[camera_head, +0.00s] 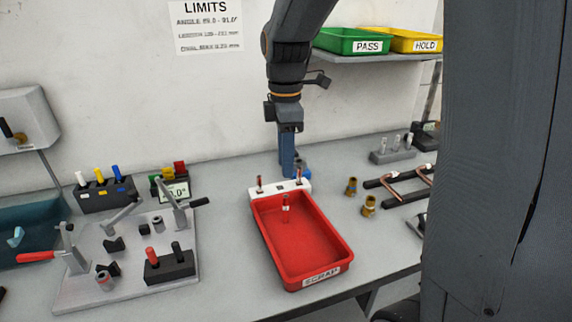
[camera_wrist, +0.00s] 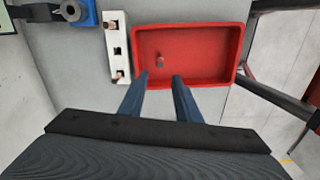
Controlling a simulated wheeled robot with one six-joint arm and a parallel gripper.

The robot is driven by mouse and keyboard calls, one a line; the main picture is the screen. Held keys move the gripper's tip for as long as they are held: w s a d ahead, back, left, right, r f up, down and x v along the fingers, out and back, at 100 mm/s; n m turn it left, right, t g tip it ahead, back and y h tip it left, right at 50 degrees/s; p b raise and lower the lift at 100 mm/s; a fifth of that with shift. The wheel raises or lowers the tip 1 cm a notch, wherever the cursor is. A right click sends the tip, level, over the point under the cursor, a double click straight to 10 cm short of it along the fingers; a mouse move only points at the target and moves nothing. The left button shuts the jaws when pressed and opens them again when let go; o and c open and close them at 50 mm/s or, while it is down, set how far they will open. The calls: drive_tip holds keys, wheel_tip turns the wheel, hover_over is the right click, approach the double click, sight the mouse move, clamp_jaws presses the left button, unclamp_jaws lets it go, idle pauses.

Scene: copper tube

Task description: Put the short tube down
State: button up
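My gripper (camera_head: 288,172) hangs just behind the red scrap tray, by the white rack. In the wrist view its two fingers (camera_wrist: 161,75) are apart with nothing between them. A short tube (camera_head: 286,208) with a pale band looks upright inside the red tray (camera_head: 322,273), towards its back. It also shows in the wrist view (camera_wrist: 159,58), just beyond the fingertips and apart from them. I cannot tell whether it touches the tray floor. The white rack (camera_head: 273,189) at the tray's back edge holds two more short tubes (camera_head: 259,184), with an empty slot between them.
A fixture plate (camera_head: 130,290) with clamps and a red-handled lever stands left. Two brass fittings (camera_head: 369,206) and bent copper tubes (camera_head: 393,191) on black rails lie right of the tray. Green and yellow bins (camera_head: 348,41) sit on a shelf above. Bare bench lies left of the tray.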

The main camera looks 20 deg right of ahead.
drive_tip(key=shift+s+a+f+m+t, duration=0.1)
drive_tip(key=shift+s+f+m+t, duration=0.15)
drive_tip(key=shift+s+f+m, duration=2.1)
drive_tip(key=shift+s+d+f+m+t, duration=0.1)
drive_tip(key=shift+s+f+m+t, duration=0.2)
drive_tip(key=shift+s+f+m, duration=1.95)
drive_tip(key=shift+s+a+f+m+t, duration=0.1)
drive_tip(key=shift+s+f+m+t, duration=0.25)
drive_tip(key=shift+s+m, duration=2.2)
drive_tip(key=shift+w+f+m, duration=0.1)
drive_tip(key=shift+w+m, duration=0.95)
drive_tip(key=shift+w, duration=0.05)
